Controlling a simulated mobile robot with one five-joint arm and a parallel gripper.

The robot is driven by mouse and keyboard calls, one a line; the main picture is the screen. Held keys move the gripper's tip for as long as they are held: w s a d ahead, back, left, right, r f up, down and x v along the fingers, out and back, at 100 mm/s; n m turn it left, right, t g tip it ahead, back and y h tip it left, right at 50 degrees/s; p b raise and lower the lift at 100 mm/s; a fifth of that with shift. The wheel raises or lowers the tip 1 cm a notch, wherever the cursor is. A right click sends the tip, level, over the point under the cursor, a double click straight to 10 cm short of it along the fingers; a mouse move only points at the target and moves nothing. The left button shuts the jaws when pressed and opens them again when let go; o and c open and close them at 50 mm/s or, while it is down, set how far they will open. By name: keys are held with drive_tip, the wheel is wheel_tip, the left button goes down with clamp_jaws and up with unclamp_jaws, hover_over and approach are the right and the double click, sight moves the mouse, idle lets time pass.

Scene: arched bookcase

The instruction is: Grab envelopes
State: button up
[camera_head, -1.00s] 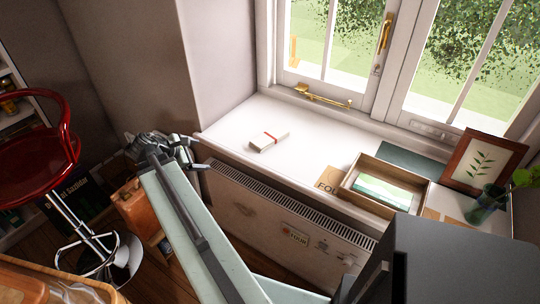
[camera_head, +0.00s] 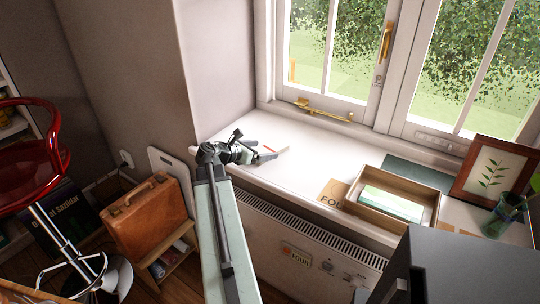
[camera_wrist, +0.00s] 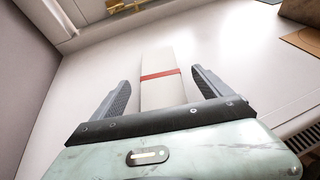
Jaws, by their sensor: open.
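A small stack of white envelopes with a red band (camera_wrist: 160,76) lies flat on the white windowsill. In the wrist view it sits between the two fingers of my gripper (camera_wrist: 158,92), which are open with a gap on each side. The near end of the envelopes is hidden behind the gripper body. In the head view my gripper (camera_head: 262,154) is low over the sill, and the envelopes (camera_head: 272,151) are mostly hidden by it, with a bit of red showing.
An open wooden box (camera_head: 429,219) with pale green contents stands to the right on the windowsill (camera_head: 315,160). A framed leaf picture (camera_head: 489,168) and a glass vase (camera_head: 500,213) are farther right. A wall corner rises at the left, and a radiator (camera_head: 300,247) is below the sill.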

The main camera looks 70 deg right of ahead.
sight(269, 151)
drive_tip(key=x, duration=0.3)
drive_tip(key=shift+f, duration=0.1)
drive_tip(key=shift+a, duration=0.1)
drive_tip(key=c, duration=1.4)
drive_tip(key=shift+c, duration=0.2)
